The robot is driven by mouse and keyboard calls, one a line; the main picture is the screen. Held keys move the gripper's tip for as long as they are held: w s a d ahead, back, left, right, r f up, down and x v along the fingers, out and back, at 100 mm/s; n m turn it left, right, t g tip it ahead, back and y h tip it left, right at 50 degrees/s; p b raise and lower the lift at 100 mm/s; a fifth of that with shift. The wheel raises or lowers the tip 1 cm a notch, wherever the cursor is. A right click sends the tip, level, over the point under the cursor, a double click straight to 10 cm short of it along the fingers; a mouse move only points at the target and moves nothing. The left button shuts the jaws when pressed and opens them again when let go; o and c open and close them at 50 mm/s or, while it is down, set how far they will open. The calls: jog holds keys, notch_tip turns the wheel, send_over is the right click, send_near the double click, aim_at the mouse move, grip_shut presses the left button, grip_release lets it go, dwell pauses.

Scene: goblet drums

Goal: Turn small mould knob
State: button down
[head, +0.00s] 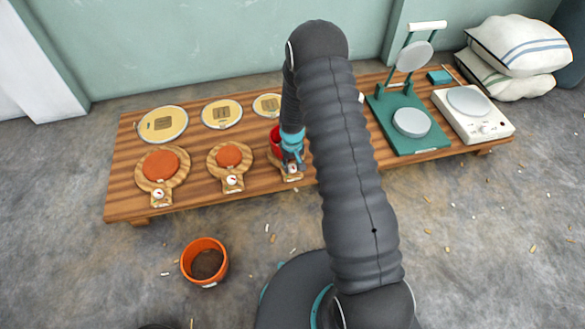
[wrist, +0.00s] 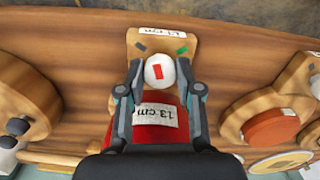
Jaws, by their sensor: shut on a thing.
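The small mould (wrist: 185,28) is a wooden board with a white label, a dark mark at its left and a green mark at its right in the wrist view. Its knob (wrist: 159,72) is white and round with a red bar, which stands nearly upright in that view, between the directions of the two marks. My gripper (wrist: 160,78) has one finger on each side of the knob and is shut on it. A red cylinder (wrist: 150,134) labelled 13 cm stands beside the knob. In the head view my gripper (head: 292,160) partly hides the small mould (head: 291,178).
Two larger wooden moulds with orange discs (head: 161,166) (head: 230,155) stand to the left on the low wooden table (head: 200,200). Round cream discs (head: 162,124) lie behind. A green press (head: 425,140) and white scale (head: 490,125) are at right. An orange pot (head: 204,247) stands on the floor.

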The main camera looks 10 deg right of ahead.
jog(key=m+b, duration=0.2)
jog(key=m, duration=0.2)
jog(key=shift+f+m, duration=0.15)
jog(key=shift+m, duration=0.15)
jog(key=m+b, duration=0.1)
jog(key=m, duration=0.2)
jog(key=shift+m, duration=0.4)
jog(key=m+b, duration=0.1)
jog(key=m, duration=0.2)
jog(key=shift+m+b, duration=0.4)
jog(key=shift+m, duration=1.6)
jog(key=c, duration=0.8)
grip_release()
